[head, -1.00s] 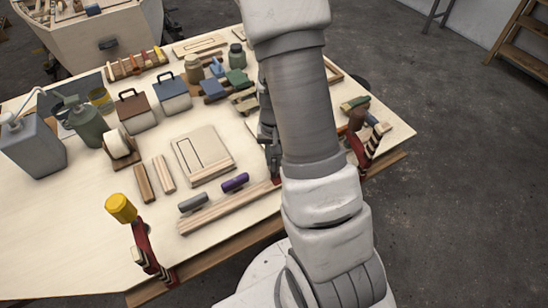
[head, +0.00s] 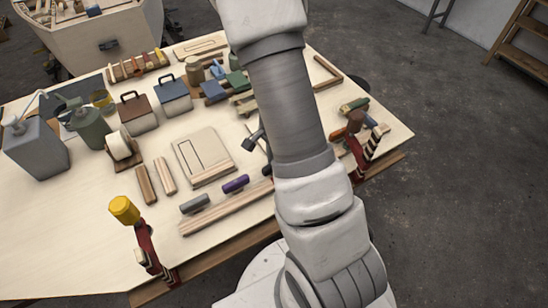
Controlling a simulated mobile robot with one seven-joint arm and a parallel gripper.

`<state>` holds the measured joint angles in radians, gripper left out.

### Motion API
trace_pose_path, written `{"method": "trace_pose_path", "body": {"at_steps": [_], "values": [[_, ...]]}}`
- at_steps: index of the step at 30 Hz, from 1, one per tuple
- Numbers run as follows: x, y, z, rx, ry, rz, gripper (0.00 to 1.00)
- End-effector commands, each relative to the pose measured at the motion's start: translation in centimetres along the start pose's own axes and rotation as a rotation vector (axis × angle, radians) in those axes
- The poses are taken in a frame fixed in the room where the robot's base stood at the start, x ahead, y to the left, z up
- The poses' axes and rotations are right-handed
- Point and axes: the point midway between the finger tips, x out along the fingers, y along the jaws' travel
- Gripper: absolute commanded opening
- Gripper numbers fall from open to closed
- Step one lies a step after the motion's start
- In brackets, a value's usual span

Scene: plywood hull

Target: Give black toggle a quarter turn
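A wooden rail (head: 228,211) lies along the near edge of the table. I cannot make out the black toggle for certain; the right end of the rail runs behind my arm. A small dark shape shows there at the arm's edge, and I cannot tell whether it is the toggle or part of my gripper. My gripper (head: 256,142) shows only as a dark grey piece left of the arm; its fingers are mostly hidden.
A pale wooden panel (head: 203,157) and two wood strips (head: 146,184) lie behind the rail. A yellow-handled clamp (head: 145,245) stands at the front edge, another clamp (head: 365,150) at the right. Boxes, cans and jars crowd the back. The left front tabletop is clear.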

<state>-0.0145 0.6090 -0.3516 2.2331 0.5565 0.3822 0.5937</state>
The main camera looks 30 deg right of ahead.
Motion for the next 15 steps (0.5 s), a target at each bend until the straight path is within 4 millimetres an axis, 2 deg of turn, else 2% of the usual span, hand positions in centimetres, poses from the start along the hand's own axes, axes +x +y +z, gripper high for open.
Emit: {"method": "trace_pose_path", "body": {"at_steps": [6, 15], "values": [[-0.08, -0.04, -0.03, 0.084, 0.001, -0.001, 0.0], [-0.04, -0.03, -0.05, 0.119, 0.001, -0.001, 0.0]]}}
